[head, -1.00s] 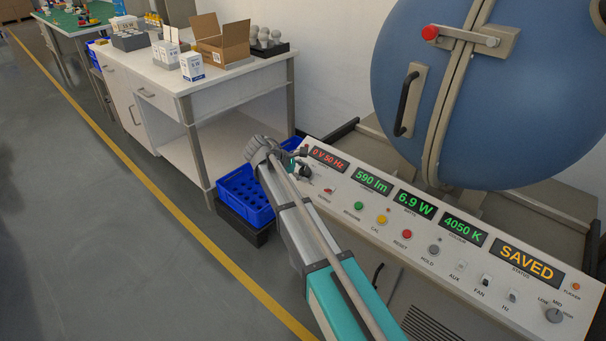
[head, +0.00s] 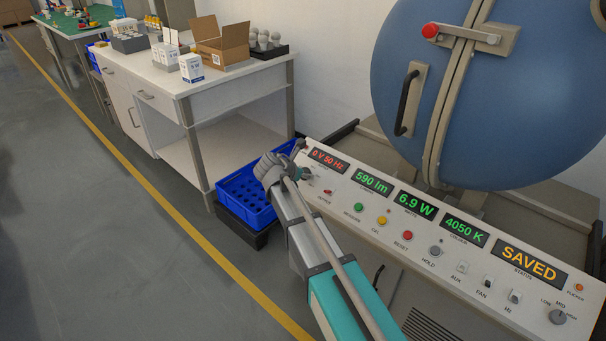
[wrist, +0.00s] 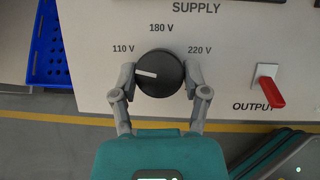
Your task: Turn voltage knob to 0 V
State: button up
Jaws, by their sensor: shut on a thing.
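The black round voltage knob (wrist: 165,65) sits on the white panel under the word SUPPLY in the wrist view. Its white pointer mark points left, below the 110 V label; 180 V is above and 220 V is at upper right. My gripper (wrist: 160,78) is shut on the knob, one finger on its left side and one on its right. In the head view my gripper (head: 297,175) is at the panel's left end, and the arm largely hides the knob. The red voltage display (head: 328,161) reads 0 V 50 Hz.
A red OUTPUT switch (wrist: 268,86) is right of the knob. The control panel (head: 345,205) carries several buttons and displays, with SAVED on the status display (head: 527,263). A blue crate (head: 243,198) stands left of the panel. The blue sphere (head: 540,100) rises behind.

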jog(key=n+y, duration=0.2)
jog(key=n, duration=0.2)
jog(key=shift+n+t+p, duration=0.3)
jog(key=shift+n+t, duration=0.1)
jog(key=shift+n+y+p, duration=0.35)
jog(key=shift+n+y, duration=0.65)
jog(key=shift+n, duration=1.1)
jog(key=o, duration=1.1)
jog(key=shift+o, duration=0.2)
jog(key=shift+d, duration=0.1)
jog(key=shift+m+h, duration=0.3)
jog(key=shift+m, duration=0.2)
